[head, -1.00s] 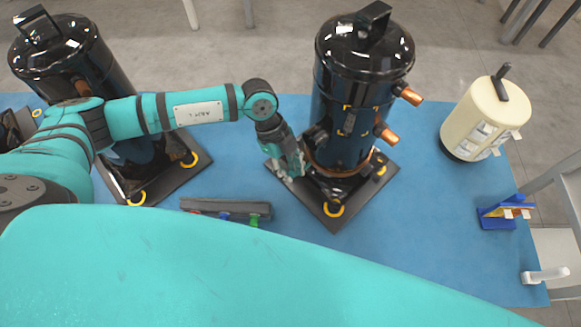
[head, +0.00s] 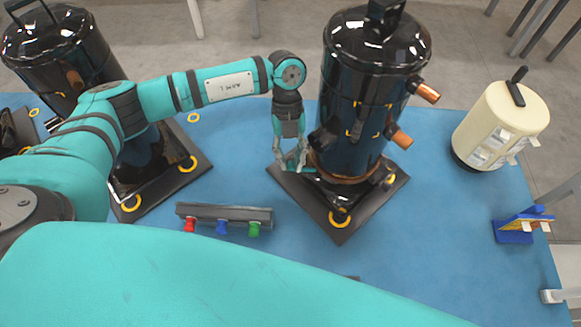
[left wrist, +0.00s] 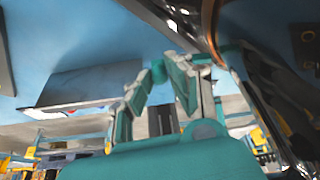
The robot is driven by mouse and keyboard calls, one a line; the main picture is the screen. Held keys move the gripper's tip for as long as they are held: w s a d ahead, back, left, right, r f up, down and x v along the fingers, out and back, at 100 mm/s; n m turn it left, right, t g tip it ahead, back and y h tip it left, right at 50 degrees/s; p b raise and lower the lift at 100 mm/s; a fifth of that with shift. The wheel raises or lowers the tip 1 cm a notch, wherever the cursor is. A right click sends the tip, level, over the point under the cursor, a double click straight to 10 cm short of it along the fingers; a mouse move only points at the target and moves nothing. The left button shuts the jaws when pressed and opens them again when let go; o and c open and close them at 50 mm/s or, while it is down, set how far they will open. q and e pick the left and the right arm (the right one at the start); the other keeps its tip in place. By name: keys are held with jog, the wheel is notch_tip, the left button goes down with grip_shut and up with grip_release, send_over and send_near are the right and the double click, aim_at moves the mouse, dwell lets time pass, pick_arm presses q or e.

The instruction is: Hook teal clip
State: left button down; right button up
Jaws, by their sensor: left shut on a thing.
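My left gripper (head: 291,163) is at the left side of the middle black compressor (head: 362,110), low down by its base. It is shut on a small teal piece, seemingly the teal clip (head: 304,169), which is mostly hidden by the fingers. In the left wrist view the gripper (left wrist: 168,72) has its fingers converging close to the compressor's dark, shiny side. I cannot tell whether the clip touches the compressor. My right gripper is not in view.
Another black compressor stands left (head: 60,50). A cream tank (head: 500,125) and a blue holder (head: 515,233) stand right. Blue table between is mostly clear.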

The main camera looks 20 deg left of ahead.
pick_arm(q)
jog(key=shift+w+m+y+b, duration=0.35)
jog(key=shift+w+m+b, duration=0.15)
jog(key=shift+m+b, duration=0.3)
jog(key=shift+w+m+y+b, duration=0.4)
jog(key=shift+m+b, duration=0.2)
jog(key=shift+m, duration=0.4)
jog(key=c, duration=1.2)
grip_release()
jog(key=shift+c, duration=0.2)
notch_tip(320, 180, up, 10)
